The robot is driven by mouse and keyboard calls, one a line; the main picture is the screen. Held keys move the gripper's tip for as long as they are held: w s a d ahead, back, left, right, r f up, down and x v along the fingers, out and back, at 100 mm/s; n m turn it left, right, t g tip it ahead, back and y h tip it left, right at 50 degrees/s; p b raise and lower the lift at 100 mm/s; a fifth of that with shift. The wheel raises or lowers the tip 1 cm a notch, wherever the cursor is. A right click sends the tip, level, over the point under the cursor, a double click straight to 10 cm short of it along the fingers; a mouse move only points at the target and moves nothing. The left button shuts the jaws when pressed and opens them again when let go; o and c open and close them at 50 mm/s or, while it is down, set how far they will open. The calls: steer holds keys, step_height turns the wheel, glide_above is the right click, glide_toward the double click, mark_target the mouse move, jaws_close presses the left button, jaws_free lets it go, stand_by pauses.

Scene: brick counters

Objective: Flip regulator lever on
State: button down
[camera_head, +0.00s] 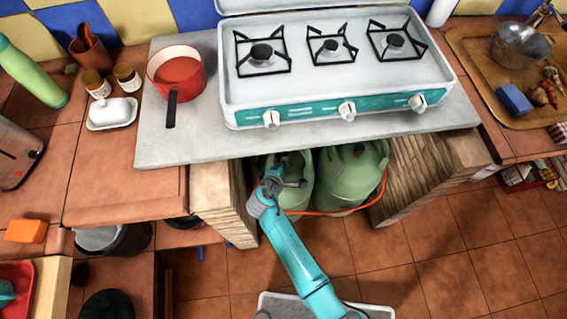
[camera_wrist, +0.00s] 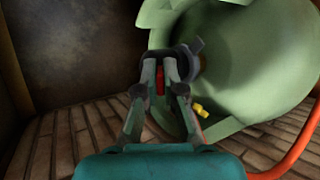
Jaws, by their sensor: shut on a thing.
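Two green gas bottles stand under the counter in the head view, a left one (camera_head: 299,192) and a right one (camera_head: 350,177). A green bottle (camera_wrist: 255,75) also fills the right of the wrist view. My gripper (camera_head: 284,166) reaches in at the left bottle's top. In the wrist view my gripper (camera_wrist: 161,72) is shut on a small red part, seemingly the regulator lever (camera_wrist: 160,82), showing between its fingers. A dark round part, seemingly the regulator (camera_wrist: 196,60), shows right of the fingers. The fingers hide much of the lever, and I cannot tell its position.
An orange hose (camera_head: 378,195) runs around the right bottle and shows in the wrist view (camera_wrist: 297,155). Brick walls (camera_head: 405,180) flank the space on both sides. The counter slab (camera_head: 200,145) with the stove (camera_head: 330,75) lies above. A red pan (camera_head: 178,75) stands left of it.

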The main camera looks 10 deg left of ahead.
steer(key=c, duration=1.3)
jaws_free()
steer(key=v, duration=1.2)
